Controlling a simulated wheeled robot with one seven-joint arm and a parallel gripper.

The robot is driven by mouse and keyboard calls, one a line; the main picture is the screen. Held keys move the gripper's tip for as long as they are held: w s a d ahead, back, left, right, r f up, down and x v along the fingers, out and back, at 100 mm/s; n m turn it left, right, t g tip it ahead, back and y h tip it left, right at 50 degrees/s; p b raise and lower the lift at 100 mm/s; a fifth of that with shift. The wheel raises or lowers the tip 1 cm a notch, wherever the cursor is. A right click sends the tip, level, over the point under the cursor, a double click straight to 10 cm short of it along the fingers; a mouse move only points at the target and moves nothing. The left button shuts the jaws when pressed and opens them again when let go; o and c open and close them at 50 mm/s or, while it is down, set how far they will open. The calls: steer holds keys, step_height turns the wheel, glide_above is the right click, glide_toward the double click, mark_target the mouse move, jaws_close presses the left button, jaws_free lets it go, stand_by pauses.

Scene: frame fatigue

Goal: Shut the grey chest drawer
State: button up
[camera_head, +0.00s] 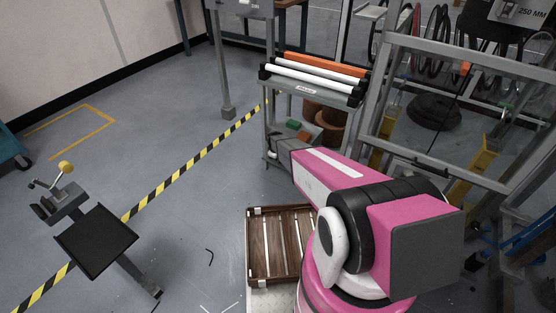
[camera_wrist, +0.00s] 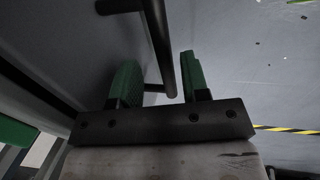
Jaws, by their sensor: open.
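In the wrist view a plain grey panel (camera_wrist: 60,40), which looks like the drawer front, fills the left side. A dark bar handle (camera_wrist: 157,30) stands out from it. My gripper (camera_wrist: 160,65) is open, with one green finger on each side of the handle bar. I cannot tell whether either finger touches the bar. In the head view my pink arm reaches away toward a grey rack (camera_head: 267,125), and its dark end is beside the rack's left side. The fingers and handle are hidden there, and how far the drawer stands out cannot be seen.
White and orange rolls (camera_head: 320,68) lie on top of the rack. A wooden slatted crate (camera_head: 251,245) sits close left of my arm. A black-seated stand (camera_head: 95,240) is at left. Metal frames (camera_head: 440,45) crowd the right. Floor at centre left is clear.

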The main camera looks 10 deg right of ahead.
steer(key=v, duration=1)
steer(key=s+d+r+m, duration=0.3)
steer(key=s+r, duration=0.5)
steer(key=s, duration=0.2)
steer(key=s+d+r+m+g+y, duration=0.1)
steer(key=s+d+r+m, duration=0.2)
steer(key=s+r, duration=0.5)
steer(key=s+d+r+m+g, duration=0.1)
steer(key=s+r+m, duration=0.3)
steer(key=s+r, duration=0.5)
steer(key=s+d, duration=0.1)
steer(key=s, duration=0.4)
steer(key=shift+d+y, duration=0.3)
steer(key=shift+d, duration=0.1)
steer(key=shift+f, duration=0.1)
